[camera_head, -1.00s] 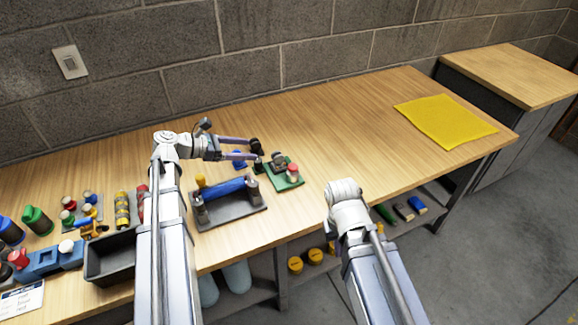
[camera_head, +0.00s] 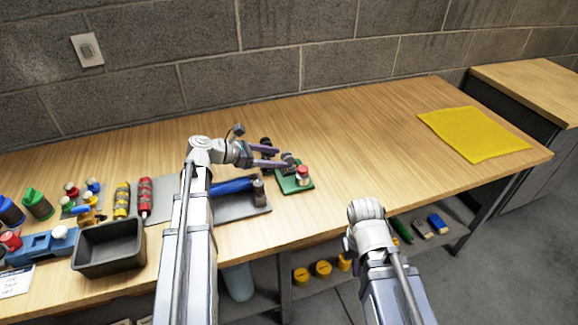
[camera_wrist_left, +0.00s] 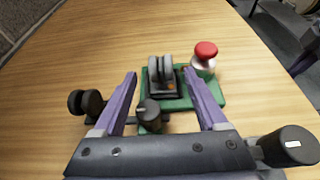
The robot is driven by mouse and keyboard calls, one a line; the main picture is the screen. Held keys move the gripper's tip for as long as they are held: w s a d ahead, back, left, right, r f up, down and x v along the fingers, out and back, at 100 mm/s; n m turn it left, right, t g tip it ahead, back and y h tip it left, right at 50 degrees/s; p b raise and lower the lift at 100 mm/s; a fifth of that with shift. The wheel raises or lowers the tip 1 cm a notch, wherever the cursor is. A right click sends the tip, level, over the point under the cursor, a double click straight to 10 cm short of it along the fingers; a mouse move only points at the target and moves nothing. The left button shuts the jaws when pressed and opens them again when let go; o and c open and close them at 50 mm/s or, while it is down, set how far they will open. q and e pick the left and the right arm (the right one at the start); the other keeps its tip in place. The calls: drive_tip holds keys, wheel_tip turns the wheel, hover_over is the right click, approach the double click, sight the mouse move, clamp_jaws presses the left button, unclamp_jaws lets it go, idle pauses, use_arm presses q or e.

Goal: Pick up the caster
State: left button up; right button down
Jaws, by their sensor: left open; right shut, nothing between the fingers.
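A short dark knob (camera_wrist_left: 148,110) stands nearer, between the fingers. Only my right arm's wrist joint shows; its fingers are hidden.
Another dark wheeled piece (camera_wrist_left: 85,103) lies left of the fingers. A grey tray (camera_head: 240,202) with a blue cylinder and a black bin (camera_head: 109,246) are to the left. A yellow mat (camera_head: 475,134) lies right; the table between is clear.

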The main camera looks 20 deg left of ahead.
sight(289, 160)
use_arm(q)
drive_tip(key=shift+w+d+f, duration=0.1)
drive_tip(key=shift+d+f, duration=0.1)
drive_tip(key=shift+d, duration=0.05)
drive_tip(key=b+x, duration=0.2)
drive_tip(key=x, duration=0.2)
drive_tip(key=shift+d+f, duration=0.15)
drive_tip(key=shift+f, duration=0.15)
drive_tip(key=shift+c, duration=0.2)
drive_tip(key=shift+r, duration=0.1)
clamp_jaws()
